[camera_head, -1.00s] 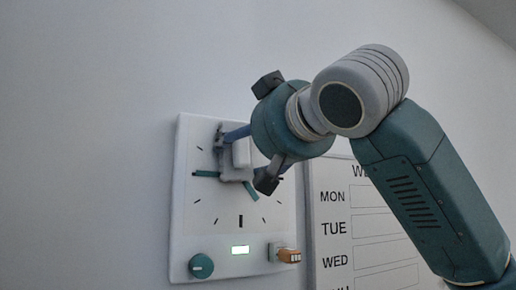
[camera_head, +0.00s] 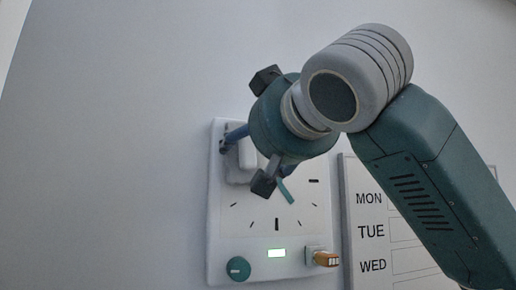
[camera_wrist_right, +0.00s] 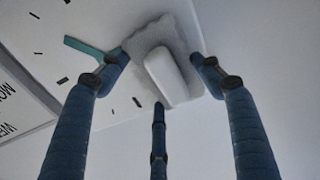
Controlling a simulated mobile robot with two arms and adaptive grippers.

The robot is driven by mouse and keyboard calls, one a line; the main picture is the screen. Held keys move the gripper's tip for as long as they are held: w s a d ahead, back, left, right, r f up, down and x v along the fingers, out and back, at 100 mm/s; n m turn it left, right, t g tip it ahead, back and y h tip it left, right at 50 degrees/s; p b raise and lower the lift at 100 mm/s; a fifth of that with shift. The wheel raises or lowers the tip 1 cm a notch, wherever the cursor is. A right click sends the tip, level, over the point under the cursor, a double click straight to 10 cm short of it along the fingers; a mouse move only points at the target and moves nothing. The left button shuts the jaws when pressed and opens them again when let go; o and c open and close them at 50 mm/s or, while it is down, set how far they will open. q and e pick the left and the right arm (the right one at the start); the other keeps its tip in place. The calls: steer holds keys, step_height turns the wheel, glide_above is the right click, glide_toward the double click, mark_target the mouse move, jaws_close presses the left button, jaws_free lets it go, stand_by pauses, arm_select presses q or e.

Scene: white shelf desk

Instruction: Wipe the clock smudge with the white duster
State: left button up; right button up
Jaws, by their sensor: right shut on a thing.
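The white clock (camera_head: 225,222) hangs on the wall, with black hour marks, a teal hand and a teal knob at lower left. My right gripper (camera_head: 238,143) is over its upper left part. It is shut on the white duster (camera_head: 246,160), which has a white grip and a grey fluffy pad. In the right wrist view the duster (camera_wrist_right: 173,76) sits between the three blue fingers of the gripper (camera_wrist_right: 160,72), its pad against or very near the clock face. No smudge can be made out; the duster and gripper hide part of the face. My left gripper is not in view.
A white weekday board (camera_head: 372,240) hangs just right of the clock. The wall left of the clock is bare.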

steer(key=shift+d, duration=0.1)
steer(key=shift+s+d+f+b, duration=0.1)
steer(key=shift+s+b, duration=0.2)
steer(key=shift+b, duration=0.05)
steer(key=shift+b+v, duration=1.05)
steer(key=shift+v, duration=1.55)
steer(key=shift+s, duration=0.1)
steer(key=b+v, duration=0.1)
steer(key=v, duration=0.2)
